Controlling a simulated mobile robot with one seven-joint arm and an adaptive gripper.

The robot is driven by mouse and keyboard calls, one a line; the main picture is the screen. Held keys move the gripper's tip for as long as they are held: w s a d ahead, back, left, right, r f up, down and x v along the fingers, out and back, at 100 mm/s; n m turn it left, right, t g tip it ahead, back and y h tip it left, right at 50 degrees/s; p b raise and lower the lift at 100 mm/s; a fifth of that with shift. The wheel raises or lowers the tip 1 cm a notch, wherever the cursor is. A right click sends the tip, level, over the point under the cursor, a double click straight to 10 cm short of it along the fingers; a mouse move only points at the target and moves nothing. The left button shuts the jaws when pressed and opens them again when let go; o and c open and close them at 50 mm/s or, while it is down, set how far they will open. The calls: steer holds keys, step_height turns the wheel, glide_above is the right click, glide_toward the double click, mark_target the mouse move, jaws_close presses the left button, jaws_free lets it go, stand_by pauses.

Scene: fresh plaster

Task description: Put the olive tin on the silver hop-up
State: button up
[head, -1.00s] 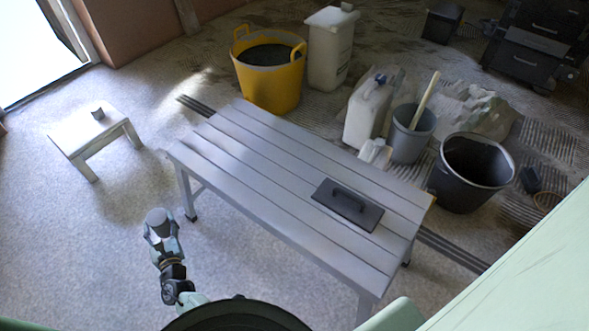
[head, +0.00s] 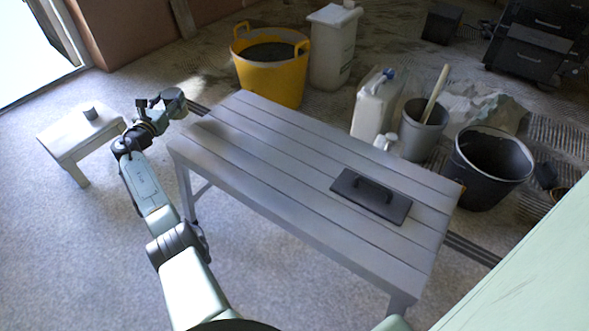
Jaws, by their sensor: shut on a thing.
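The silver hop-up (head: 285,165) looks to be the long grey slatted platform in the middle of the head view. My gripper (head: 167,104) is raised off its far left corner, between it and a small pale stool. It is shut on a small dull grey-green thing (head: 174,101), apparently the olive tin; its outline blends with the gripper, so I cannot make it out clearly. The held thing appears apart from the platform, but its height over the floor is hard to judge.
A dark float with a handle (head: 371,196) lies on the platform's right part; the left part is clear. The pale stool (head: 60,139) holds a small grey cylinder (head: 89,111). A yellow tub (head: 270,80), a white canister (head: 369,112) and buckets (head: 487,170) stand behind.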

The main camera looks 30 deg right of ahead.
steer(key=d+r+m+g+h, duration=0.1)
steer(key=d+r+g+h, duration=0.1)
steer(key=d+r, duration=0.35)
steer(key=shift+t, duration=0.4)
steer(key=s+f+p, duration=0.1)
steer(key=s, duration=0.3)
steer(key=s+a+f+p, duration=0.1)
steer(key=s+f+p, duration=0.1)
steer(key=s, duration=0.2)
steer(key=s+a+f+p, duration=0.1)
steer(key=s, duration=0.4)
steer(key=shift+f+p, duration=0.2)
steer(key=shift+p, duration=0.2)
steer(key=s+a+r+p, duration=0.1)
steer(key=s+r+p, duration=0.1)
steer(key=s, duration=0.7)
steer(key=s+r+p, duration=0.2)
steer(key=s, duration=0.8)
glide_above(209, 141)
steer(key=shift+f, duration=2.65)
steer(key=shift+f, duration=0.15)
steer(key=o, duration=1.4)
steer(key=shift+s, duration=0.1)
